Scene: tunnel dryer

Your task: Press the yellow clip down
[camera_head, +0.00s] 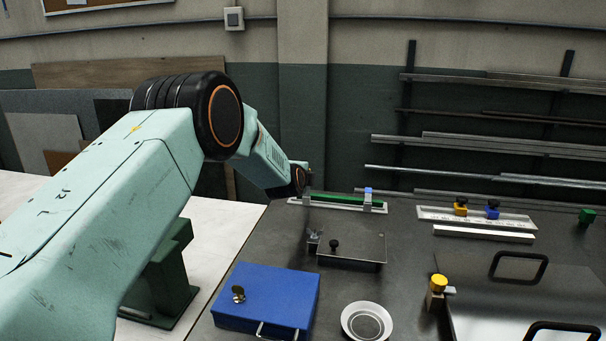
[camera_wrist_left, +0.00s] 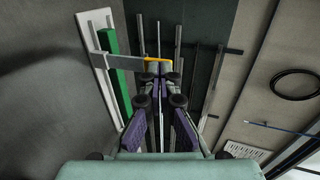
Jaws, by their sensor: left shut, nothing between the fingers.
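The yellow clip (camera_wrist_left: 157,60) shows in the left wrist view as a yellow edge at the end of a flat grey lever (camera_wrist_left: 122,63). The lever reaches across a green bar (camera_wrist_left: 112,85) on a white base (camera_wrist_left: 97,48). My left gripper (camera_wrist_left: 156,75) is shut and empty, its fingertips overlapping the lever's yellow end; I cannot tell whether they touch. In the head view my left gripper (camera_head: 300,182) is at the left end of the green bar (camera_head: 340,200), and the yellow clip is hidden there. A blue clip (camera_head: 368,195) stands at the bar's right end. My right gripper is out of view.
A dark plate with a black knob (camera_head: 350,248) lies in front of the bar. A blue box (camera_head: 268,295) and a white bowl (camera_head: 367,322) are nearer. A white rail with yellow and blue sliders (camera_head: 478,218) lies right. Metal bars (camera_head: 490,140) hang on the wall.

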